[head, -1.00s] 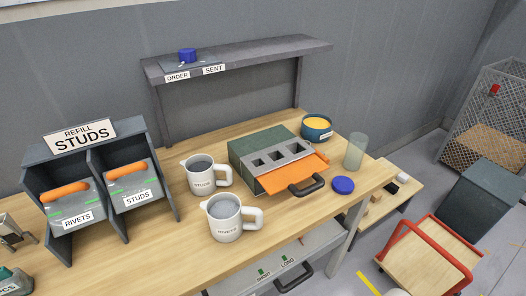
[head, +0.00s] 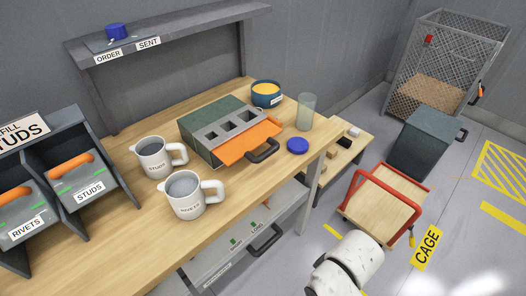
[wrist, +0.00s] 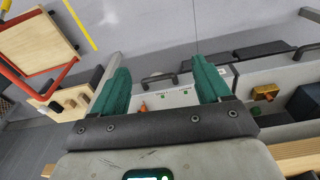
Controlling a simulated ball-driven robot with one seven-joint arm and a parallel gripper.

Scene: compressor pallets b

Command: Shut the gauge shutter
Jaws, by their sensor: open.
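The gauge box is a dark green block with a grey front (head: 232,129) that has several square openings, standing on the wooden bench. Its orange shutter (head: 250,141) with a black handle (head: 264,151) slopes out from the front below the openings, leaving them uncovered. My gripper (wrist: 161,83) shows in the wrist view, with two green fingers wide apart and nothing between them. The wrist view faces down past the bench's drawer front, and the shutter cannot be made out there. In the head view only part of my white arm shows at the bottom, clear of the bench.
Two white mugs, STUDS (head: 153,158) and RIVETS (head: 186,194), stand left of the gauge box. A blue bowl (head: 267,94), a clear cup (head: 306,112) and a blue lid (head: 298,146) stand right of it. A red-handled cart (head: 382,203) is on the floor.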

